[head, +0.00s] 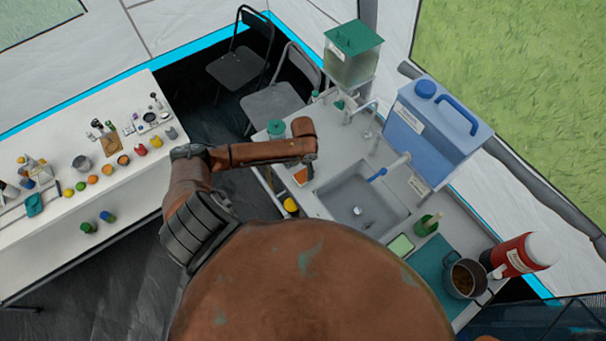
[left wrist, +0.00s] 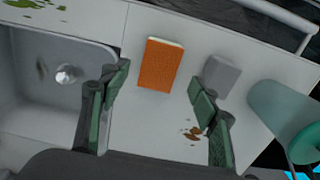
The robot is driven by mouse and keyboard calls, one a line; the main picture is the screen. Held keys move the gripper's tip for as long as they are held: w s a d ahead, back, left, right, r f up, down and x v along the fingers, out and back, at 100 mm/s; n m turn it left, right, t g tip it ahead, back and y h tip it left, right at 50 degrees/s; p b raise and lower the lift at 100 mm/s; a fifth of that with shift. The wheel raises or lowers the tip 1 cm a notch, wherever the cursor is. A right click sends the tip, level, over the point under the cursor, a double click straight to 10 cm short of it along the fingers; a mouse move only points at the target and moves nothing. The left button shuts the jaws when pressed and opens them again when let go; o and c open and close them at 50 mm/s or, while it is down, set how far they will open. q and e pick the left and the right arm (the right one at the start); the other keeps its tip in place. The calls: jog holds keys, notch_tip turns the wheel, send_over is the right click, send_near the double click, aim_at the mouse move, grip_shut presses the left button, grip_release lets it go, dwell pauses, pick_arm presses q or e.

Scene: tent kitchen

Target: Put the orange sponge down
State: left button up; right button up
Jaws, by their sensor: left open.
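The orange sponge (left wrist: 160,64) lies flat on the pale counter (left wrist: 160,130) beside the sink in the left wrist view. Its broad orange face is up, with a light strip along its far edge. It also shows in the head view (head: 301,176), partly covered by my arm. My left gripper (left wrist: 160,88) is open above the counter. Its two fingers stand apart on either side of the sponge's near end in the picture, with a clear gap between each finger and the sponge. My right gripper is in neither view.
The sink (left wrist: 50,85) is left of the sponge. A grey block (left wrist: 221,75) and a teal cylinder (left wrist: 285,117) stand to its right. Brown and green smears mark the counter. In the head view, a blue water container (head: 435,125) is behind the sink and a pot (head: 464,280) at right.

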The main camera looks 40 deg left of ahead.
aim_at(303, 175)
pick_arm(q)
jog(key=shift+r, duration=2.9)
